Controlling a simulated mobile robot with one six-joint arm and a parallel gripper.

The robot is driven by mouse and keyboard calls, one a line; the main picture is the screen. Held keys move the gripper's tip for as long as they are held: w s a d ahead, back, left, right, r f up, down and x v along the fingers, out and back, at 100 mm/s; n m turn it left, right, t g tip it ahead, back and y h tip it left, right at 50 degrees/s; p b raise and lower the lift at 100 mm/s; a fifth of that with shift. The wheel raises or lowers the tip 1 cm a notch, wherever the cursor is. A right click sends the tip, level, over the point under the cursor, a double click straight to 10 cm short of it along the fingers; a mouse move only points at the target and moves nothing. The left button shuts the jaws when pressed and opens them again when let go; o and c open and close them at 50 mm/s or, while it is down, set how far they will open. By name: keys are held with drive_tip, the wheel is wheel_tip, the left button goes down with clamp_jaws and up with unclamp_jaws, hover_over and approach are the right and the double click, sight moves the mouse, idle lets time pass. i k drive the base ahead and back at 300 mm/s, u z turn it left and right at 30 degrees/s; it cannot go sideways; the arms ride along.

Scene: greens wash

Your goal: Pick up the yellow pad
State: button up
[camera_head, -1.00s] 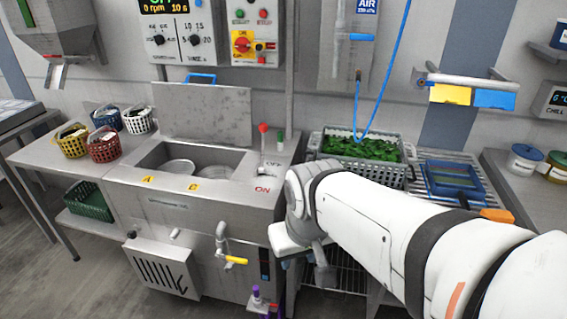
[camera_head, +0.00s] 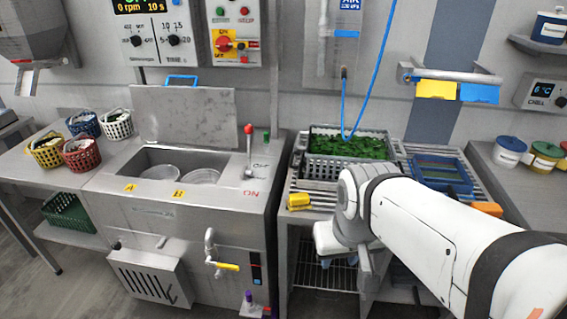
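A small yellow pad-like block (camera_head: 298,201) lies at the front left corner of the slatted rack table, just right of the wash tank. A yellow cloth (camera_head: 436,89) also hangs from the wall rail at the upper right, beside a blue one; I cannot tell from looks alone which is the named pad. My gripper (camera_head: 326,262) is low in front of the rack table, below and to the right of the yellow block and apart from it. My wrist hides most of it, and its fingers do not show clearly.
A grey crate of greens (camera_head: 346,156) and a blue tray (camera_head: 441,172) sit on the rack table. An orange block (camera_head: 488,208) lies at its right front. The wash tank (camera_head: 185,165) has its lid up; a red-knobbed lever (camera_head: 249,150) stands at its right. A blue hose (camera_head: 376,70) hangs above.

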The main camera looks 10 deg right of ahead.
sight(296, 201)
drive_tip(key=u, duration=0.05)
drive_tip(key=i, duration=1)
drive_tip(key=z, duration=0.05)
drive_tip(key=k, duration=0.5)
drive_tip(key=z, duration=0.4)
drive_tip(key=i, duration=0.35)
drive_tip(key=z, duration=0.05)
